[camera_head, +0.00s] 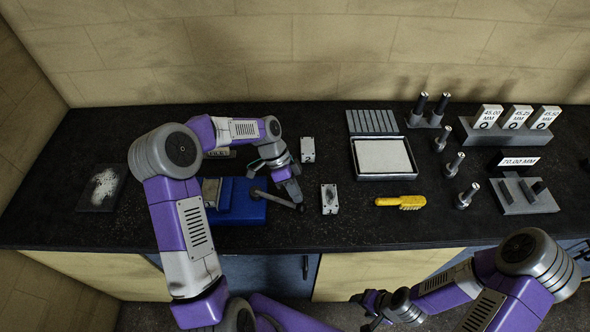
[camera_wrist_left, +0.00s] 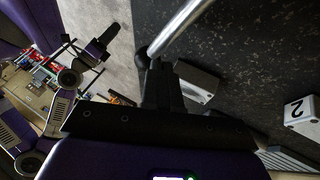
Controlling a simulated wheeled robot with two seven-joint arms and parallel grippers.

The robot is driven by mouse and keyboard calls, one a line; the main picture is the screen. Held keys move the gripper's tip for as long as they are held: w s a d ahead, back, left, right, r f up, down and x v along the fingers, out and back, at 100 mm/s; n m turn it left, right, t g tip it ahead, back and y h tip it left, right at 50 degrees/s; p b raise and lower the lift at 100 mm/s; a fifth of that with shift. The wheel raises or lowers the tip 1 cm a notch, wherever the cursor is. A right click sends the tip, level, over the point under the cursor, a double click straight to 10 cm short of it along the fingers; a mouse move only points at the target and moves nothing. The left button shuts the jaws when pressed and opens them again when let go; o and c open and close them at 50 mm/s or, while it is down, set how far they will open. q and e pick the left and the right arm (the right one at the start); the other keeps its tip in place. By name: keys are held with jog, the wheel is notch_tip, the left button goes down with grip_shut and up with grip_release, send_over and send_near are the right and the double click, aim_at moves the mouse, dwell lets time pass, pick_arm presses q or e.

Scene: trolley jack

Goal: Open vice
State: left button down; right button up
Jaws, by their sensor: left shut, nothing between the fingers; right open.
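The blue vice (camera_head: 238,212) sits at the front of the dark bench, left of centre, partly hidden behind my left arm. Its metal handle bar (camera_head: 272,199) reaches right from the vice, and its dark ball end lies beside my left fingertips. The bar (camera_wrist_left: 190,28) also shows in the left wrist view, where its ball end is right at the fingertips. My left gripper (camera_head: 293,190) is shut and empty at the bar's outer end; whether it touches is unclear. It also shows in the left wrist view (camera_wrist_left: 158,72). My right gripper (camera_head: 368,308) is open, low in front of the bench.
Two small numbered blocks (camera_head: 329,199) (camera_head: 307,150) stand right of the left gripper. Further right are a yellow brush (camera_head: 400,202), a grey tray (camera_head: 384,176), several upright pins (camera_head: 455,164) and labelled gauge blocks (camera_head: 517,117). A dark plate with white powder (camera_head: 102,188) lies at the left.

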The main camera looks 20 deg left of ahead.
pick_arm(q)
jog(key=s+a+m+g+y, duration=0.1)
jog(key=s+m+g+y, duration=0.2)
jog(key=s+m, duration=0.5)
jog(key=shift+s+a+g+p, duration=0.3)
jog(key=shift+s+a, duration=0.05)
pick_arm(e)
jog(key=shift+r, duration=0.3)
pick_arm(q)
jog(key=w+a+r, duration=0.2)
jog(key=w+r, duration=0.6)
jog(key=r, duration=0.1)
jog(key=shift+w+p, duration=0.4)
jog(key=shift+p, duration=0.05)
pick_arm(e)
jog(key=shift+w+d+r, duration=0.15)
jog(key=shift+w+r, duration=0.3)
jog(key=shift+w, duration=0.1)
pick_arm(q)
jog(key=shift+s+r, duration=0.1)
